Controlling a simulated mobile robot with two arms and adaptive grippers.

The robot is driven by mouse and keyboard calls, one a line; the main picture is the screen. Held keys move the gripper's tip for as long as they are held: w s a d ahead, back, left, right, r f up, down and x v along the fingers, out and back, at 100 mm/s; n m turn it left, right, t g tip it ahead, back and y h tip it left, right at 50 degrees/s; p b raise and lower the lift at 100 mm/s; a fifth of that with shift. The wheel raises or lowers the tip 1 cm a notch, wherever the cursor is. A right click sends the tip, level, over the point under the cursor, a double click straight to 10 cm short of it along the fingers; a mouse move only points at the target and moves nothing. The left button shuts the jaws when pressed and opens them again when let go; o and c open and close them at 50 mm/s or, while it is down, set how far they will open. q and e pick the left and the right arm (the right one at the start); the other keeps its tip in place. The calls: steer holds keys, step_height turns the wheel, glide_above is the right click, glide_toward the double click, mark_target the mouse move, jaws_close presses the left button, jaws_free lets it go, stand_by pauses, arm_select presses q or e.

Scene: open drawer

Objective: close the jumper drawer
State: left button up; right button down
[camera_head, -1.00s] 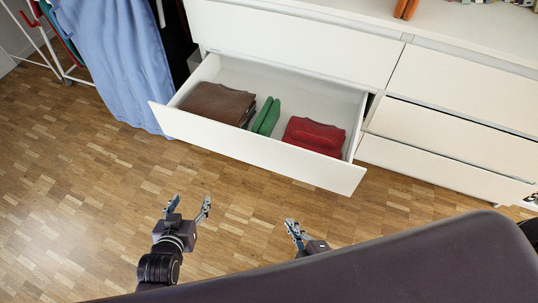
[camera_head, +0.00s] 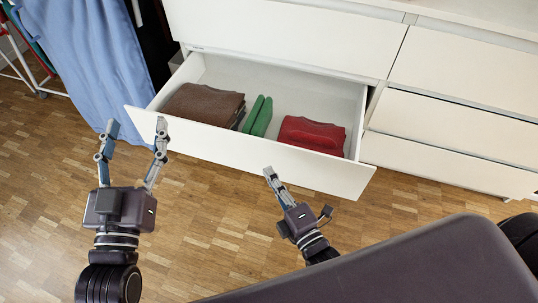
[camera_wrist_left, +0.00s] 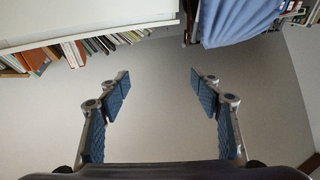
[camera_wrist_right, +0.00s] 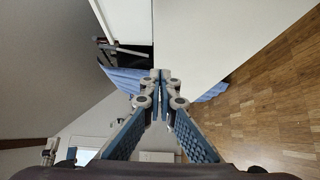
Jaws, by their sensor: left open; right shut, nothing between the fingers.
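The open drawer (camera_head: 255,156) of the white dresser sticks out over the floor in the head view. It holds folded brown clothing (camera_head: 205,104) at the left, green clothing (camera_head: 258,116) in the middle and red clothing (camera_head: 312,134) at the right. My left gripper (camera_head: 134,133) is open and empty, by the left end of the drawer front; I cannot tell whether it touches. In the left wrist view its fingers (camera_wrist_left: 160,85) are spread wide. My right gripper (camera_head: 270,172) is shut and empty, just in front of the drawer's middle. In the right wrist view its fingertips (camera_wrist_right: 160,75) meet.
Blue cloth (camera_head: 85,60) hangs left of the dresser, beside a white rack (camera_head: 30,80). Closed drawers (camera_head: 440,125) are at the right. Wooden floor (camera_head: 210,225) is free in front. Books (camera_wrist_left: 100,45) show in the left wrist view.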

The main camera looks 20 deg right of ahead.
mark_target(262, 143)
steer(key=w+b, duration=0.1)
steer(key=w, duration=0.2)
steer(key=w+d+b, duration=0.1)
steer(key=w, duration=0.2)
steer(key=shift+w+d, duration=0.15)
steer(key=shift+w, duration=0.15)
arm_select(q)
steer(key=s+r+t+h, duration=0.2)
steer(key=s+r+t, duration=0.3)
steer(key=r, duration=0.5)
steer(key=shift+s+r+t, duration=0.15)
steer(key=shift+r+t, duration=0.2)
steer(key=shift+t, duration=0.25)
arm_select(e)
steer(key=shift+w+d, duration=0.15)
steer(key=shift+w, duration=0.05)
